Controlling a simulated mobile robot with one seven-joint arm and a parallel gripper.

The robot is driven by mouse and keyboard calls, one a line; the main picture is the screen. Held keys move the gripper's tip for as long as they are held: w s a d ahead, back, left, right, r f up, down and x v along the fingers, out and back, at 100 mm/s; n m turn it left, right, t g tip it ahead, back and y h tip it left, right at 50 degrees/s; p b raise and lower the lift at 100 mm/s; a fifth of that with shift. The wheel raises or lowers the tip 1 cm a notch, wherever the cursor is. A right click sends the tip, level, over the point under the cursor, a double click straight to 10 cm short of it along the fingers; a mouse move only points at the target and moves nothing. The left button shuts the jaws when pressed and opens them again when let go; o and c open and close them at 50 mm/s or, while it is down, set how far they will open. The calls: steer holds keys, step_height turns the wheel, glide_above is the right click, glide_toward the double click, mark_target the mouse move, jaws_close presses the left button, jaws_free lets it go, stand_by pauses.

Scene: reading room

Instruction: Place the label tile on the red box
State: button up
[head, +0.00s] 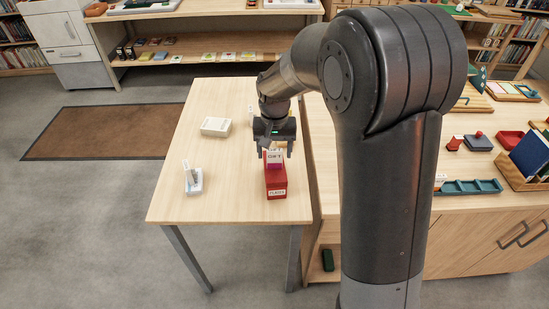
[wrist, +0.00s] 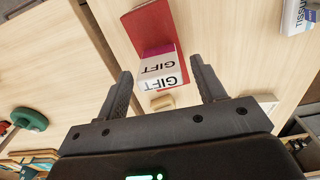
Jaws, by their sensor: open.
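The red box (head: 276,181) stands near the right front edge of the light wood table and has a white label on its front. The label tile (head: 274,155), white and reading GIFT with a magenta part below, appears to stand upright on top of the box. It also shows in the wrist view (wrist: 161,67), with the red box (wrist: 149,27) beyond it. My gripper (head: 275,147) is open just above the tile. In the wrist view its fingers stand on either side of the tile with gaps. Exact contact between tile and box is hard to tell.
A white box (head: 216,126) lies further back on the table (head: 220,165). A white holder (head: 193,183) with an upright piece stands at the front left. A sideboard to the right holds a teal tray (head: 470,187) and other items. The table's middle is clear.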

mark_target(275, 149)
step_height(275, 149, up, 7)
steer(key=shift+f, duration=0.1)
steer(key=shift+s+d+r, duration=0.1)
steer(key=shift+r, duration=0.7)
steer(key=s+d+r+t, duration=0.3)
steer(key=s+d+r, duration=0.5)
steer(key=s, duration=0.2)
steer(key=s+d+t, duration=0.1)
steer(key=s+d, duration=0.2)
steer(key=s, duration=0.4)
steer(key=s+d+t, duration=0.1)
steer(key=s+d, duration=0.1)
steer(key=s, duration=0.5)
steer(key=shift+d+t, duration=0.3)
steer(key=shift+d, duration=0.1)
